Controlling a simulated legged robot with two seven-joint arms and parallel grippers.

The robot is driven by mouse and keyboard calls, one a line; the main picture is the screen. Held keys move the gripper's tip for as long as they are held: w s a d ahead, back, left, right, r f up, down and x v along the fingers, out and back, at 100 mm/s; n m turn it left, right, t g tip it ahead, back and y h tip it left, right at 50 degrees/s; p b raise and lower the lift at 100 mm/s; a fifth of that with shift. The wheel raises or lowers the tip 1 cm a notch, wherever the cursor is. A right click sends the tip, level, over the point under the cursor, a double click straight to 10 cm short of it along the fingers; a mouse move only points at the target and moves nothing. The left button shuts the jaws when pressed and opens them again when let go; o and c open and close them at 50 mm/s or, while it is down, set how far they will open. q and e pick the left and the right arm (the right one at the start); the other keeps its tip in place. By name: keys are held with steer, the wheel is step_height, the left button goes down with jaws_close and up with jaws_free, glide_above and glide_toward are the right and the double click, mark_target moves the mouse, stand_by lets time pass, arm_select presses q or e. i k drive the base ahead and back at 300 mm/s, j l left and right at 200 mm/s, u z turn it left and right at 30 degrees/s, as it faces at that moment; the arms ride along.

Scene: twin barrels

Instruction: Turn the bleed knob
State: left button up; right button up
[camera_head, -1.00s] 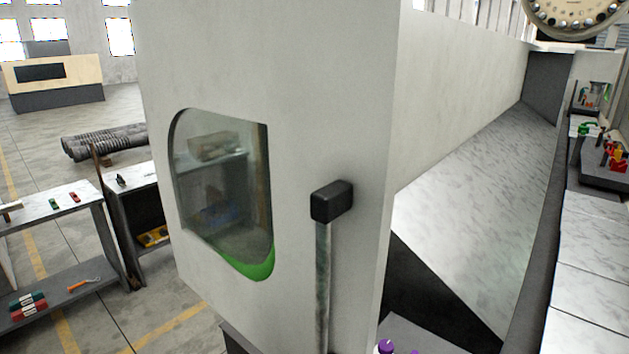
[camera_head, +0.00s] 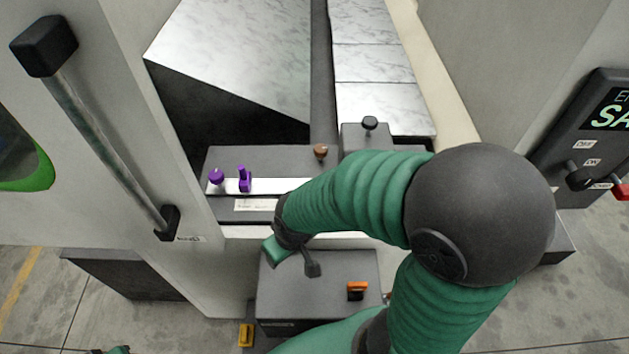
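No label readable here says "bleed", so I cannot tell which knob it is. On the machine ledge (camera_head: 270,157) stand a purple round knob (camera_head: 216,177), a purple upright handle (camera_head: 244,180) and a brown knob (camera_head: 320,151). A black knob (camera_head: 370,123) tops a grey block further right. My green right arm crosses the front of the ledge. Its gripper (camera_head: 288,250) hangs over the grey box below, apart from these knobs; its finger gap is unclear. A green and dark tip (camera_head: 118,350) at the bottom left edge looks like part of my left gripper, mostly cut off.
A grey box (camera_head: 320,270) with an orange handle (camera_head: 357,290) sits below the ledge. A door with a long bar handle (camera_head: 105,140) stands left. A control panel (camera_head: 600,125) with a black knob and red part is at right. Open floor shows at lower left.

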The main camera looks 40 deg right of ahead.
mark_target(320, 151)
steer(key=k+j+z, duration=0.1)
steer(key=z, duration=1.25)
